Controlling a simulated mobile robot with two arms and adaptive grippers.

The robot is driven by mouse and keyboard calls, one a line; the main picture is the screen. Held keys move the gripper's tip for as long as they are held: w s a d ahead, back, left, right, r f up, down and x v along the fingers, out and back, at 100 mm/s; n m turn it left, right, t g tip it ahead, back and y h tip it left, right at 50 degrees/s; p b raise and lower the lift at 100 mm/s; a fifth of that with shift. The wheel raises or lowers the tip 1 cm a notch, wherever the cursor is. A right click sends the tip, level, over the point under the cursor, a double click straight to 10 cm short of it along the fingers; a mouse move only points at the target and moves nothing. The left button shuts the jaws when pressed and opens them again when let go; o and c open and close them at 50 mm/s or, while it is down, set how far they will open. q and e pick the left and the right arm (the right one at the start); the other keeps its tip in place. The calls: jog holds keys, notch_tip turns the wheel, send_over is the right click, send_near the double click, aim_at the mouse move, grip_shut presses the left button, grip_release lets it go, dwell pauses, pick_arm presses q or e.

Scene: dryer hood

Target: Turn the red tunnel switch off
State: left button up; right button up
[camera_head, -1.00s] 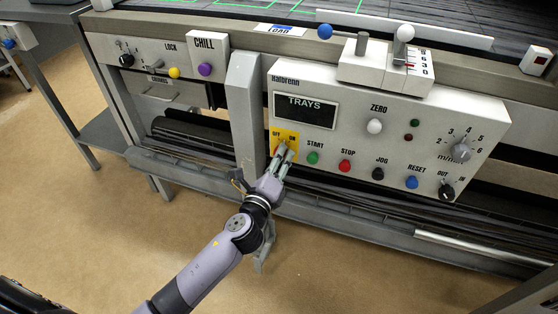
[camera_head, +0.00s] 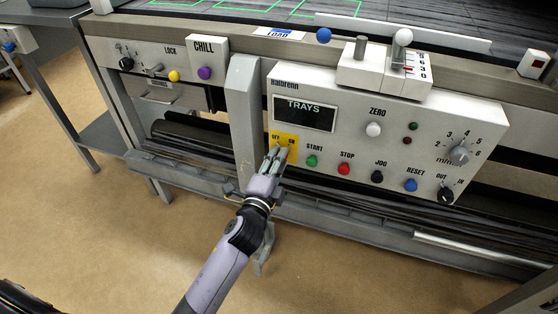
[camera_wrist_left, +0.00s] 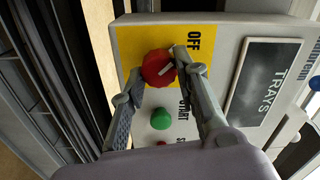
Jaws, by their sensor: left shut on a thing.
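The red tunnel switch (camera_wrist_left: 158,68) is a round knob with a white pointer line, set on a yellow plate (camera_head: 292,137) marked OFF and ON. My left gripper (camera_head: 278,152) reaches the plate from below and mostly hides the knob in the head view. In the left wrist view, its two fingers (camera_wrist_left: 157,78) stand on either side of the knob, shut on it. The white line slants toward the OFF lettering (camera_wrist_left: 193,40). The ON lettering is largely hidden behind a finger there. My right gripper is not in view.
The green START button (camera_head: 312,161) sits close to the right of the fingers, followed by the red STOP button (camera_head: 344,168). A grey upright post (camera_head: 244,120) stands just left of the plate. The TRAYS display (camera_head: 305,113) is above.

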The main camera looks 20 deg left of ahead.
pick_arm(q)
jog(key=shift+n, duration=0.4)
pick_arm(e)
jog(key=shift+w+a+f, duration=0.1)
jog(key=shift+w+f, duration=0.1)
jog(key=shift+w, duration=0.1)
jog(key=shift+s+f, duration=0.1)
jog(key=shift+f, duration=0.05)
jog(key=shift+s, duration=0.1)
pick_arm(q)
jog(key=o, duration=1.2)
jog(key=shift+c, duration=0.2)
jog(key=shift+s, duration=0.1)
jog(key=s, duration=1.2)
jog(key=shift+a, duration=0.2)
jog(key=shift+w+f, duration=0.1)
